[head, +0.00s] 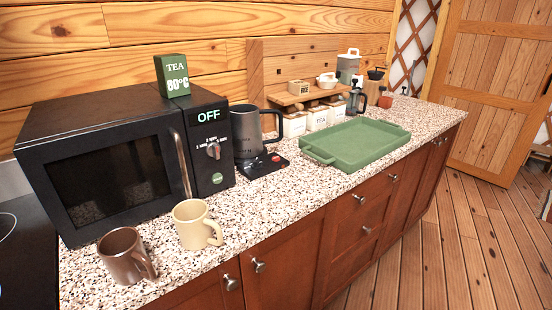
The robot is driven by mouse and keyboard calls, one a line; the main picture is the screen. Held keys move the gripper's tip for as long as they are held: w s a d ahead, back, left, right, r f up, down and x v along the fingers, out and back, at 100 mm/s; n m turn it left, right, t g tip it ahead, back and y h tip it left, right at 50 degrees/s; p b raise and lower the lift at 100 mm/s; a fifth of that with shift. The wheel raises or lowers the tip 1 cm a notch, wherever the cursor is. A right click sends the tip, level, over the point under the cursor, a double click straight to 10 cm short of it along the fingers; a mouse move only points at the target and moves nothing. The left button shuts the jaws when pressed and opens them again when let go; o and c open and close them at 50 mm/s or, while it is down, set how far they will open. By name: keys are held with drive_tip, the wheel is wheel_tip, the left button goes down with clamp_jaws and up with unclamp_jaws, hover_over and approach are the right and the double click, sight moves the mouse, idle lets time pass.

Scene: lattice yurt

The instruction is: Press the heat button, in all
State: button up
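A dark grey kettle (245,132) stands upright on a black base (263,166) on the counter, just right of the microwave. The base has a small red mark or button (276,158) on its right part; its label is too small to read. The black microwave (120,160) has a door on the left. Its right panel shows a display (208,116) reading OFF, a dial (213,150) and a round green button (217,178). A green box (172,75) on top reads TEA 80°C. My gripper is not in view.
A brown mug (124,256) and a cream mug (194,224) stand before the microwave. A green tray (355,145) lies to the right. Canisters (318,118), a wooden shelf (308,95) and a French press (355,101) stand behind it. The speckled counter (285,205) is clear before the kettle base.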

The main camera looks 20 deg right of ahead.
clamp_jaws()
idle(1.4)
